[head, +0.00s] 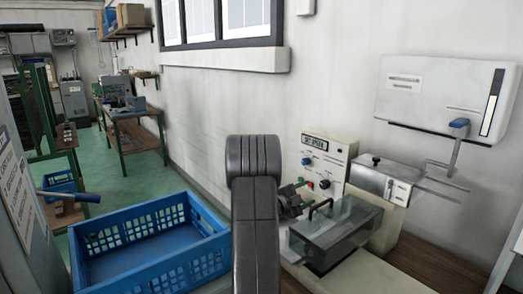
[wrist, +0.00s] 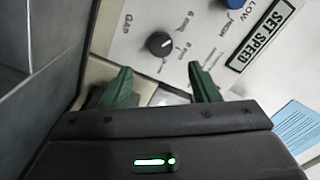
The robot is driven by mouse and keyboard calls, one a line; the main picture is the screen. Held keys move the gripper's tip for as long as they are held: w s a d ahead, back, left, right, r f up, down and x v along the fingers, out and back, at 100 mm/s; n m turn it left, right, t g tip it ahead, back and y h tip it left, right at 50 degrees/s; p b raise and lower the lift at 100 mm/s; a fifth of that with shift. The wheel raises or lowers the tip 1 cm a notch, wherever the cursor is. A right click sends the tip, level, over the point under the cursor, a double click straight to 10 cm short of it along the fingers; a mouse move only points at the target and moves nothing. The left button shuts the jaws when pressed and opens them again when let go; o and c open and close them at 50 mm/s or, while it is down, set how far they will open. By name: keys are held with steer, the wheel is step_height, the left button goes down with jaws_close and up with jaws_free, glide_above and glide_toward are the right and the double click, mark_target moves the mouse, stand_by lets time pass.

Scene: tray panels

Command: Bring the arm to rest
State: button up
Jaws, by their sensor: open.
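My gripper (wrist: 161,84) shows in the wrist view as two green fingers set apart, with nothing held between them. It points at a white control panel (wrist: 135,45) with a black knob (wrist: 159,43) and a "SET SPEED" label. In the head view my dark arm rises in the middle of the picture and bends toward the machine. My gripper (head: 292,200) shows there only in part, close in front of the cream control box (head: 326,150); the arm hides the rest. I cannot tell whether the fingers touch the panel.
A machine with a clear cover (head: 335,232) stands right of my arm. A metal box (head: 385,180) with a crank and a white wall unit (head: 445,98) are farther right. A blue crate (head: 150,250) is at the lower left. Green floor (head: 150,172) lies open behind it.

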mark_target(322, 186)
steer(key=p+x, duration=0.1)
steer(key=x, duration=0.7)
steer(key=shift+w+d+r, duration=0.1)
steer(key=shift+w+d, duration=0.05)
steer(key=shift+d, duration=0.1)
steer(key=shift+a+f+m+b, duration=0.1)
steer(key=shift+f+m+b, duration=0.2)
steer(key=shift+m+b, duration=0.2)
steer(key=shift+a+r+m+b, duration=0.1)
steer(key=shift+m+b, duration=0.35)
steer(key=shift+m, duration=0.45)
steer(key=shift+m+b, duration=0.5)
steer(key=shift+m, duration=0.4)
steer(key=m+b, duration=0.2)
steer(key=m, duration=0.3)
steer(key=shift+b, duration=0.3)
steer(key=m+b, duration=0.1)
steer(key=m, duration=0.5)
steer(key=shift+b, duration=0.35)
steer(key=m, duration=0.4)
steer(key=shift+m, duration=0.4)
steer(key=shift+a, duration=0.15)
